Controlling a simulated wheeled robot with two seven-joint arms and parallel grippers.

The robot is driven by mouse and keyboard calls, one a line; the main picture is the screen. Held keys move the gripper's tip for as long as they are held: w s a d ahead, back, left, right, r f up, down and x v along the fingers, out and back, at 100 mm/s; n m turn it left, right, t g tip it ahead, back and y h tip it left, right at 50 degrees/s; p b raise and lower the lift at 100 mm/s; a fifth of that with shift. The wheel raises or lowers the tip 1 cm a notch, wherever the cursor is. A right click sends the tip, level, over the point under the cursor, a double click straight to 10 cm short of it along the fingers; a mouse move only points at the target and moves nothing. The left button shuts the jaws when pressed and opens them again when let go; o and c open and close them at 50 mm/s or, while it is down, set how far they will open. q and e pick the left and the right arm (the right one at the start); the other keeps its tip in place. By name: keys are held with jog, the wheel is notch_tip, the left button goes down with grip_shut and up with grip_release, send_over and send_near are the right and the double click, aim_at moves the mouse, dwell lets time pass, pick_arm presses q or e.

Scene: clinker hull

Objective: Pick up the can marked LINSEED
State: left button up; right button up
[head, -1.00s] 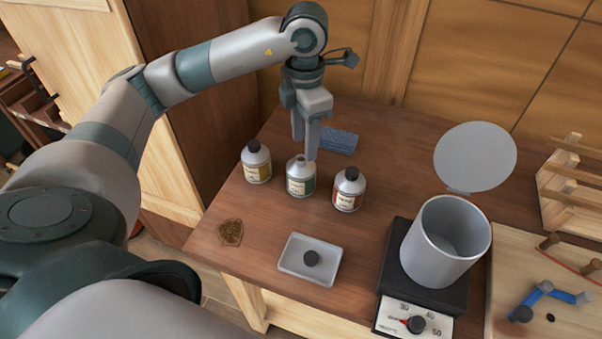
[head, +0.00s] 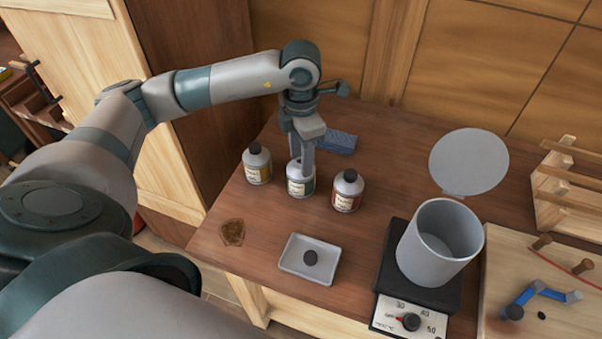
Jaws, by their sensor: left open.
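Three small cans with pale bodies stand in a row on the wooden bench: one with a yellow label and dark cap (head: 257,166), one with a green label (head: 300,182), and one with a red label and dark cap (head: 348,191). The lettering is too small to read, so I cannot tell which is LINSEED. My left gripper (head: 302,164) points down, open, at the top of the green-labelled can. Its fingers hide that can's neck; I cannot tell whether they touch it. My right gripper is not in view.
A grey pot (head: 432,252) with raised lid (head: 468,161) stands on a dialled heater (head: 385,286). A blue block (head: 337,142) lies behind the cans. A brown patch (head: 232,231) lies at left.

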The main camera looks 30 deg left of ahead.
pick_arm(q)
jog(key=shift+c, duration=0.4)
grip_shut()
jog(key=shift+r, duration=0.2)
